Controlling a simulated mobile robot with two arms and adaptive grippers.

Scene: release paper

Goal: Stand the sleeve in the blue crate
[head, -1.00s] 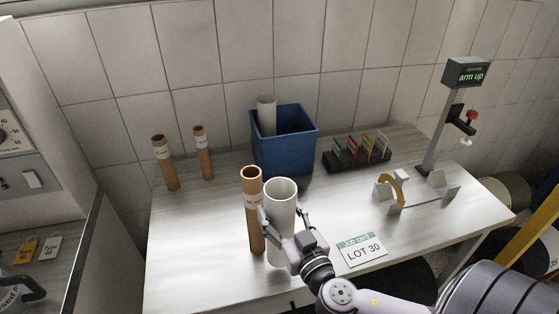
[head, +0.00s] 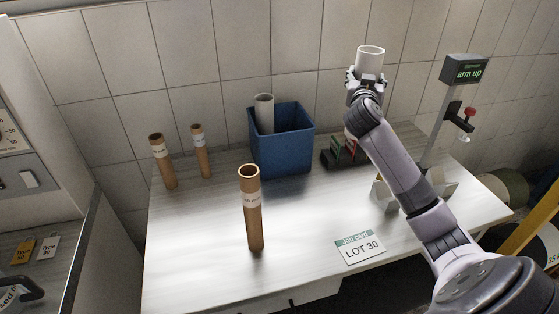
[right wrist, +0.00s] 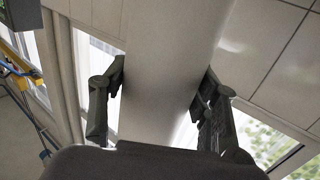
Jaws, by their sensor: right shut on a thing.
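The white sleeve (head: 370,62) is a pale, open-topped tube, held roughly upright. My right gripper (head: 366,76) is shut around it, high up and to the right of the blue crate (head: 284,150). In the right wrist view the sleeve (right wrist: 160,60) runs between the two dark fingers. Its lower part is hidden by my gripper and arm in the head view. The crate stands at the back of the table, and another white tube (head: 264,112) stands in its left part. My left gripper is not in view.
A brown tube (head: 252,210) stands at the front, with two more (head: 163,160) (head: 202,150) at back left. A dark rack (head: 340,157) sits right of the crate. A post with a sign (head: 465,70) rises at right. The LOT 30 card (head: 360,249) lies in front.

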